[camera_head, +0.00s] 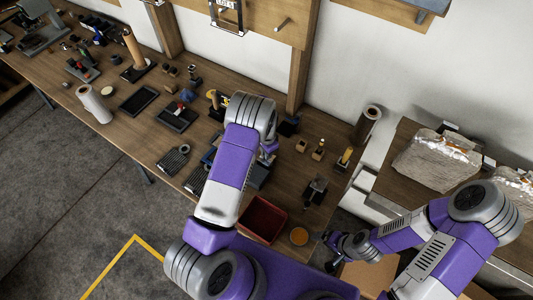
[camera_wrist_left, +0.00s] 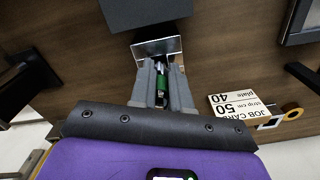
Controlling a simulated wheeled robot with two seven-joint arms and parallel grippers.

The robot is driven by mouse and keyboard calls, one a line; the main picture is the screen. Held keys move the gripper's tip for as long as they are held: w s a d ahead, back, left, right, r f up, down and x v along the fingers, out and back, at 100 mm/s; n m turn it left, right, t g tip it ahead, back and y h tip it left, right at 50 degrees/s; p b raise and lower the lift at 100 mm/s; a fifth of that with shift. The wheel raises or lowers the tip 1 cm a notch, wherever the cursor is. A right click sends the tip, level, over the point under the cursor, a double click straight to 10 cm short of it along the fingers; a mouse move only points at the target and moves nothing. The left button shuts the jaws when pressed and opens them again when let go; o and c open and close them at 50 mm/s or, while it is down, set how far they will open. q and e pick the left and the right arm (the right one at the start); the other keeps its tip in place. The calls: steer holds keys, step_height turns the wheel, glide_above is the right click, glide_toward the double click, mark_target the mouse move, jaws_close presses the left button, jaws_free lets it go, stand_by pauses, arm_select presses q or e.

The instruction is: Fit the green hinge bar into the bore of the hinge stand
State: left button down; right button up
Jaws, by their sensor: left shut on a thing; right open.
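In the left wrist view my left gripper (camera_wrist_left: 163,88) is shut on the green hinge bar (camera_wrist_left: 160,80). Only a short green part of the bar shows between the grey fingers; the rest is hidden. A bright metal plate (camera_wrist_left: 157,47) stands just beyond the fingertips, with a dark block (camera_wrist_left: 150,14) behind it. I cannot tell whether these belong to the hinge stand, and no bore shows. In the head view my left gripper (camera_head: 268,152) is over the bench, partly hidden by its arm. My right gripper (camera_head: 333,252) is open, low near the bench's right front.
A red bin (camera_head: 262,220) and a round orange thing (camera_head: 299,236) are at the bench front. Small blocks (camera_head: 318,150) and a dark cylinder (camera_head: 367,124) stand to the right. A job card (camera_wrist_left: 240,107) and a tape roll (camera_wrist_left: 292,111) lie right of the left fingers.

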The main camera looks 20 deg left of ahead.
arm_select(q)
steer(key=c, duration=1.1)
jaws_free()
step_height(320, 180, up, 12)
steer(key=shift+r+b, duration=0.1)
steer(key=shift+b, duration=0.3)
